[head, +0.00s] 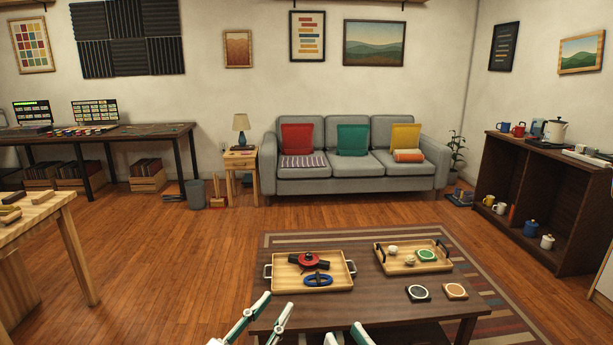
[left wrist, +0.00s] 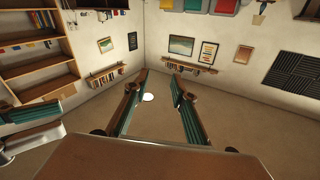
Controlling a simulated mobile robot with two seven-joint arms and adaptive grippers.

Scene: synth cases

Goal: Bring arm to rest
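My left gripper (head: 280,300) shows at the bottom of the head view, in front of the near left part of the coffee table. Its two green and white fingers are apart with nothing between them. The left wrist view also shows the left gripper (left wrist: 157,76) open and empty, with the room upside down behind it. My right gripper (head: 345,332) shows only as two fingertips at the bottom edge of the head view. These tips are apart, and I see nothing between them. The rest of the right gripper is out of frame.
The coffee table (head: 385,310) bears a wooden tray (head: 338,283) with red and blue items, a second tray (head: 392,268) with small cups, and two coasters (head: 418,293). A grey sofa (head: 345,186) stands behind. A workbench (head: 38,212) is at left, a dark cabinet (head: 540,190) at right.

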